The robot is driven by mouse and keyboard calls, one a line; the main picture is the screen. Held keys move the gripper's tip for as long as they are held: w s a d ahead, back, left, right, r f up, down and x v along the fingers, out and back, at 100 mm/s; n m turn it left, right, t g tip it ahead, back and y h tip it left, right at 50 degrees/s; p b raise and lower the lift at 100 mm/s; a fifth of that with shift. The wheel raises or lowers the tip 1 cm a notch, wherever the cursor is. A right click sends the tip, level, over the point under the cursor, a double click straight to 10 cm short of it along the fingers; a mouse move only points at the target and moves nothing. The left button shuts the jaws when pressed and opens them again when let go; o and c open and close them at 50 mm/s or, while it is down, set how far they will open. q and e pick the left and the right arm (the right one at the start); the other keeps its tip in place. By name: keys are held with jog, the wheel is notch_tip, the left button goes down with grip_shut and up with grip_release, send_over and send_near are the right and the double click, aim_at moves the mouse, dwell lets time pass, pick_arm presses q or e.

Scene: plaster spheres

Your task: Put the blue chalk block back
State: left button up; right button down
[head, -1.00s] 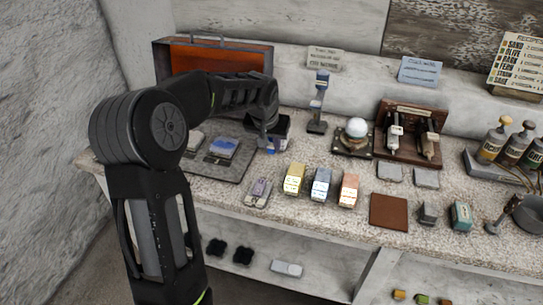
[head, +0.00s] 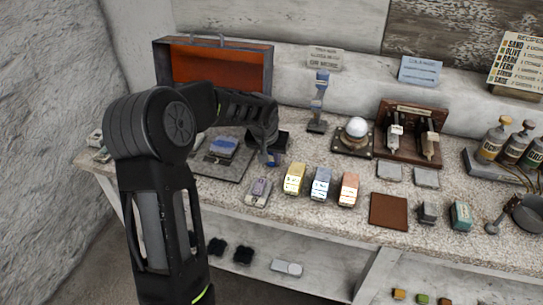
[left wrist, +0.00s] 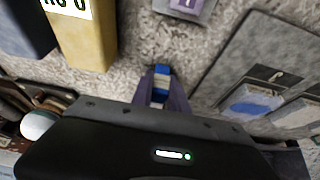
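My left gripper (head: 268,157) reaches over the bench beside a small dark box (head: 283,141). In the left wrist view its fingers (left wrist: 162,88) close around a small blue chalk block (left wrist: 161,71), whose end shows between the tips. The block also shows as blue at the gripper's tip in the head view (head: 272,161). A grey slab (head: 209,171) lies left of the gripper with a blue patch or pad (head: 222,148) on it, which also shows in the left wrist view (left wrist: 250,101). My right gripper is not in view.
Purple (head: 258,191), yellow (head: 294,179), blue-grey (head: 320,184) and orange (head: 348,189) labelled blocks stand along the bench front. A white sphere (head: 356,127) sits on a stand. An orange-lined case (head: 210,64) stands behind. A brown mat (head: 389,211) lies right.

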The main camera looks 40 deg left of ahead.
pick_arm(q)
jog(key=o, duration=0.4)
jog(key=shift+o, duration=0.2)
jog(key=shift+r, duration=0.35)
jog(key=v, duration=1.1)
jog(key=shift+r+b, duration=0.3)
jog(key=shift+r, duration=0.05)
jog(key=shift+s+d, duration=0.1)
jog(key=shift+d, duration=0.05)
